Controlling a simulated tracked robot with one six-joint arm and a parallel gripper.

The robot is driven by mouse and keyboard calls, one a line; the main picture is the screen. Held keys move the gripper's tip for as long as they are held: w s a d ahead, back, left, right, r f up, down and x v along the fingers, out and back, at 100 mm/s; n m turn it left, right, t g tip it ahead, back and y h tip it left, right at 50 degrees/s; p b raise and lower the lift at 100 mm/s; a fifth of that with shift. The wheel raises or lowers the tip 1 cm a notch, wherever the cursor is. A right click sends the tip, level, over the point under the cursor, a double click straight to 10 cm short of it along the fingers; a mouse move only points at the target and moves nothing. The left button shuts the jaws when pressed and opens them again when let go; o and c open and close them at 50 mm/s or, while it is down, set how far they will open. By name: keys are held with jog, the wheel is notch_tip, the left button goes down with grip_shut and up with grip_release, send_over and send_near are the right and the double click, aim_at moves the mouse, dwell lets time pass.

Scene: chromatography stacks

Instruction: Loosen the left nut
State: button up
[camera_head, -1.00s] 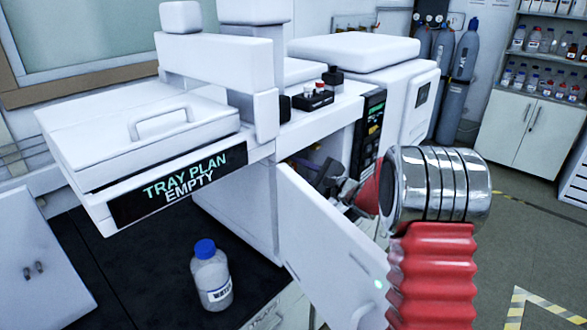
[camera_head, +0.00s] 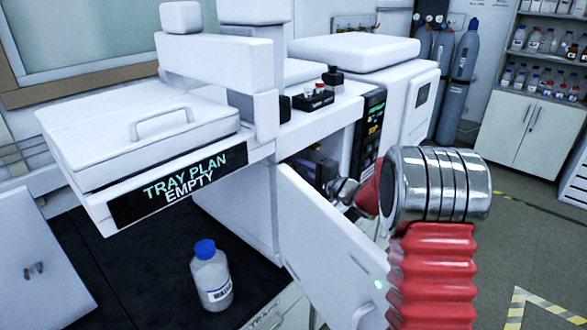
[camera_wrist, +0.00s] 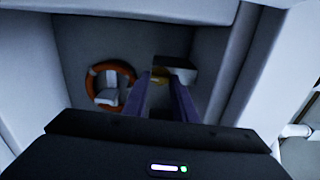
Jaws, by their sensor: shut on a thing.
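In the wrist view, my gripper (camera_wrist: 161,77) reaches into a dim white compartment, its two purplish fingers closed around a small brass-yellow fitting, seemingly the nut (camera_wrist: 160,81). The fingers hide most of it, so its shape and thread are not visible. A pale block (camera_wrist: 179,68) sits at the right fingertip. An orange ring-shaped coil (camera_wrist: 92,86) with white parts inside it lies to the left, apart from the fingers. In the head view, my gripper is inside the opening behind the open white door (camera_head: 325,235), and the nut is hidden there.
The compartment walls stand close on both sides of my gripper. A control panel (camera_head: 370,130) is right of the opening. A blue-capped bottle (camera_head: 211,278) stands on the black bench at lower left. The tray unit (camera_head: 150,135) overhangs that bench.

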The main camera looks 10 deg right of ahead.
jog(key=shift+s+a+f+n, duration=0.1)
jog(key=shift+a+f+n, duration=0.05)
jog(key=shift+f+n, duration=0.15)
jog(key=o, duration=0.7)
jog(key=shift+c, duration=0.2)
jog(key=o, duration=0.4)
jog(key=shift+r, duration=0.15)
jog(key=v, duration=1.4)
